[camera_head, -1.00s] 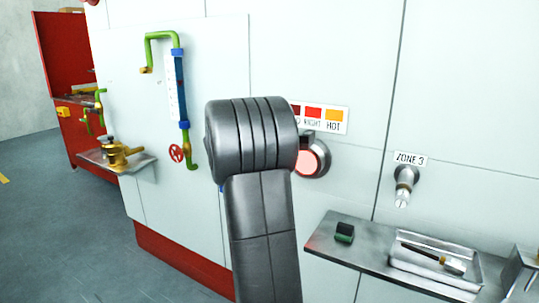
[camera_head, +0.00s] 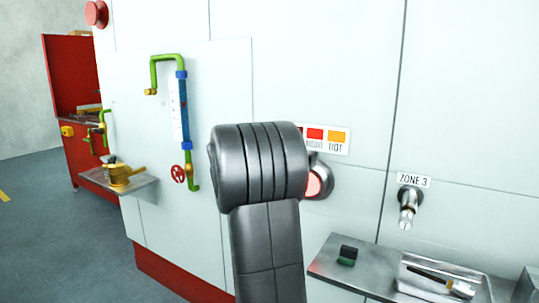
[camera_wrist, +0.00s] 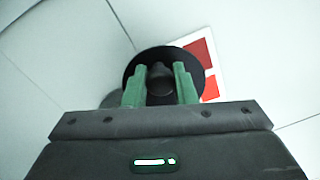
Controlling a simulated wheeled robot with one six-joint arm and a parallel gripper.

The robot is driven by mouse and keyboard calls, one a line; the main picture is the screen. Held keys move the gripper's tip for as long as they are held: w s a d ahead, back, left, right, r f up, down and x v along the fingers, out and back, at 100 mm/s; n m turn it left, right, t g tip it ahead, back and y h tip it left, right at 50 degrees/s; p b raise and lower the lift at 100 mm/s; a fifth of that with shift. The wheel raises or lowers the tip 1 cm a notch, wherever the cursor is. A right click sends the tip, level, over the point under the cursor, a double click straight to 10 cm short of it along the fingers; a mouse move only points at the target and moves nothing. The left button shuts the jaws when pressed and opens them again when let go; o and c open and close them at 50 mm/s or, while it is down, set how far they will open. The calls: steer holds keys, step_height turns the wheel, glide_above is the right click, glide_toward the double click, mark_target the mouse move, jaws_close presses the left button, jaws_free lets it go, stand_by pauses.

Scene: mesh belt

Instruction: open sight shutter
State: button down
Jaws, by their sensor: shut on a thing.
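The sight port (camera_head: 328,180) is a round metal fitting on the white wall with a glowing red glass (camera_head: 313,185). In the head view my arm covers its left part. In the wrist view the sight shutter (camera_wrist: 205,62) is a black disc with a dark knob (camera_wrist: 160,80) standing out from it. My gripper (camera_wrist: 160,84) has its green fingers on both sides of this knob and is shut on it. In the head view the gripper is hidden behind my own arm.
A red and orange colour chart (camera_head: 325,138) is above the port. A "ZONE 3" fitting (camera_head: 410,205) is to the right. A green-piped gauge (camera_head: 180,110) is at left.

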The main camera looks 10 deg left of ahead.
steer(key=c, duration=1.2)
jaws_free()
steer(key=shift+s, duration=0.1)
steer(key=v, duration=1.3)
steer(key=shift+s+b, duration=0.3)
steer(key=shift+b, duration=0.1)
steer(key=shift+w, duration=0.1)
steer(key=p+x, duration=0.1)
steer(key=x, duration=1.2)
steer(key=shift+w, duration=0.3)
steer(key=shift+s, duration=0.1)
